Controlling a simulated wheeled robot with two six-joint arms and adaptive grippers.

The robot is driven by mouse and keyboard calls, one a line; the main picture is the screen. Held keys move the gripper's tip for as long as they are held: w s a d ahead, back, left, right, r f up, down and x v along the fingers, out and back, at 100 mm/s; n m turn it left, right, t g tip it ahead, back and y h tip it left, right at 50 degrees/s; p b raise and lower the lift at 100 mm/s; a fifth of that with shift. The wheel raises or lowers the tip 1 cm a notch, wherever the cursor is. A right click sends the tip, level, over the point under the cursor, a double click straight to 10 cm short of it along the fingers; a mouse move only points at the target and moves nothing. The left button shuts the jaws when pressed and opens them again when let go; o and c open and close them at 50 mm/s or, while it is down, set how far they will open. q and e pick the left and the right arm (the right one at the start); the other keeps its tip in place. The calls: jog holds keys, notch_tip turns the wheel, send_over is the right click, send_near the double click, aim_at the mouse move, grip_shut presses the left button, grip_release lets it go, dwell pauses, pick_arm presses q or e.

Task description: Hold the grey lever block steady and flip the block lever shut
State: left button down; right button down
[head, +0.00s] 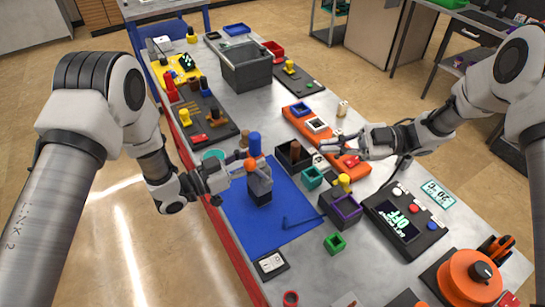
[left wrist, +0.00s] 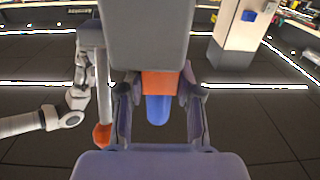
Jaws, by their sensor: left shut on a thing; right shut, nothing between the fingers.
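The grey lever block (head: 260,191) stands near the left edge of the blue mat. My left gripper (head: 246,172) is shut on it, reaching in from its left side. The block's grey body (left wrist: 150,35) fills the top of the left wrist view, with an orange and a blue part between the fingers. A thin grey lever with an orange-red tip (left wrist: 102,135) stands out alongside the block there, apart from the body. My right gripper (head: 333,147) is shut and empty, to the right of the block and above the orange tray. The fingers' contact patches are hidden.
A blue cylinder (head: 255,145) shows just behind the block. Right of the mat are a dark open box (head: 294,155), a teal square ring (head: 312,177) and a block with a purple frame (head: 343,208). The mat's front part is mostly clear, apart from a blue hooked tool (head: 303,221).

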aim_at(258, 170)
pick_arm(q)
jog(key=shift+a+r, duration=0.1)
pick_arm(e)
jog(key=s+a+f, duration=0.1)
jog(key=a+f, duration=0.1)
jog(key=a, duration=1)
jog(key=shift+s+a+f+g, duration=0.25)
jog(key=shift+a+g, duration=0.05)
jog(key=shift+a, duration=0.1)
jog(key=shift+s+a, duration=0.1)
